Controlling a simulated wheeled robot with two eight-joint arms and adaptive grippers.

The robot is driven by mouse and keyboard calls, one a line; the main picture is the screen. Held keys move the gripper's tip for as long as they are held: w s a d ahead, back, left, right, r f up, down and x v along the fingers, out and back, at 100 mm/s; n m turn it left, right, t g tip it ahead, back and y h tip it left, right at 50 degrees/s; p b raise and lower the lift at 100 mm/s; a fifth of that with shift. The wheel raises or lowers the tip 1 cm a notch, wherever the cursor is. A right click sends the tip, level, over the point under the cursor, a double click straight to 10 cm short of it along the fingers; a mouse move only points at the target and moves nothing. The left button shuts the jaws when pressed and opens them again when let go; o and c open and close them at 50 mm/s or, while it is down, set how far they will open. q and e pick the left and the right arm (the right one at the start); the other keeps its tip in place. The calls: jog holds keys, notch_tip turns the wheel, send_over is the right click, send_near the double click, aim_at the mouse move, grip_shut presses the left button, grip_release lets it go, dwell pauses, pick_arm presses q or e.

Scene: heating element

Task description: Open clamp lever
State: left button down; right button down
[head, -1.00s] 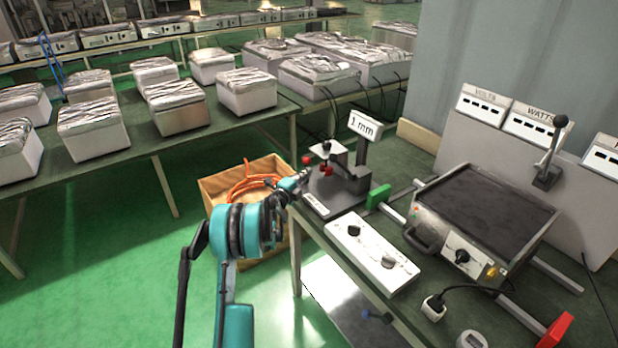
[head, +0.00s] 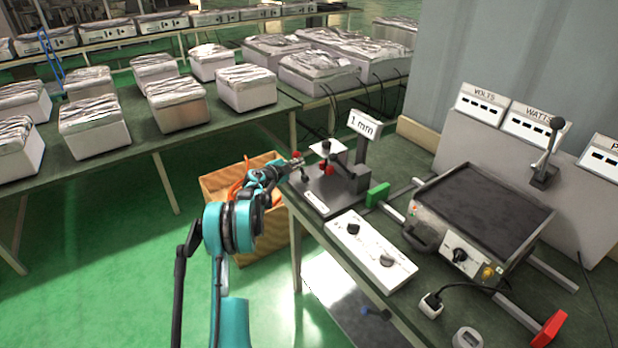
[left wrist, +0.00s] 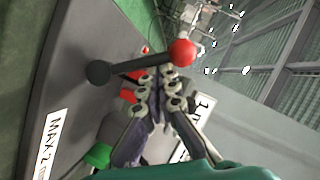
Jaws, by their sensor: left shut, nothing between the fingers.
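The clamp lever is a dark rod with a red ball (left wrist: 183,53) at one end and a black round end (left wrist: 98,73) at the other, clear in the left wrist view. It belongs to the grey clamp fixture (head: 322,192) at the far left corner of the workbench, under a "1 mm" sign (head: 363,124). My left gripper (head: 294,165) is at the fixture's left edge. In the left wrist view its fingers (left wrist: 165,76) are shut and empty, with tips close to the red ball; whether they touch it is unclear. My right gripper is out of view.
A wooden crate (head: 218,190) with orange hose stands on the floor behind my left arm. Open floor lies left of the bench.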

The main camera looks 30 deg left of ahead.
pick_arm(q)
jog(key=shift+a, duration=0.15)
dwell(0.4)
jog(key=shift+w+d+r, duration=0.1)
jog(key=shift+d, duration=0.1)
jog(key=s+d+r+p, duration=0.2)
jog(key=s+r, duration=0.3)
jog(key=s, duration=0.5)
jog(key=shift+d+p, duration=0.15)
jog(key=shift+p, duration=0.7)
